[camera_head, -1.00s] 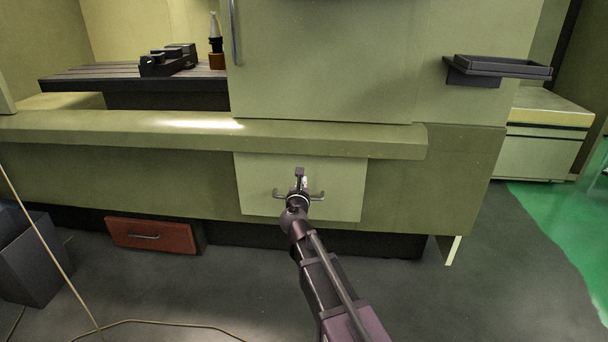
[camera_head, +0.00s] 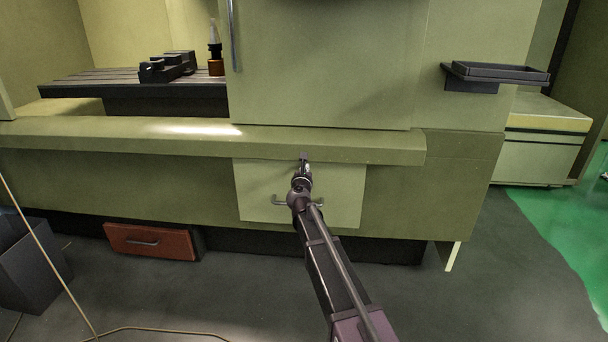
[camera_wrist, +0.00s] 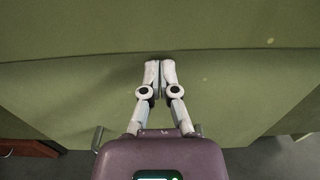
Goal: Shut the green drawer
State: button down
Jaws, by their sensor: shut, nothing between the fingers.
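The green drawer (camera_head: 347,190) is a pale green panel low in the machine's front, just under a long ledge. Its bar handle (camera_head: 281,203) is partly hidden behind my arm in the head view. In the wrist view, the handle's ends show on both sides of my wrist. My gripper (camera_head: 304,157) is shut and empty, pointing at the top edge of the drawer front. In the wrist view, its fingertips (camera_wrist: 159,64) are together near the seam between drawer front and ledge. I cannot tell whether they touch, or how far out the drawer stands.
The ledge (camera_head: 120,138) runs above the drawer. A red drawer (camera_head: 150,242) is low at the left, with a dark bin (camera_head: 32,268) and a cable beside it. A dark tray (camera_head: 495,74) juts out at the right. The floor in front is mostly clear.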

jog(key=shift+w, duration=0.5)
jog(key=shift+w, duration=0.1)
jog(key=shift+w+d, duration=0.1)
jog(key=shift+w, duration=1.1)
jog(key=shift+s, duration=0.1)
jog(key=s, duration=1.3)
jog(key=shift+s+a, duration=0.25)
jog(key=shift+s, duration=0.15)
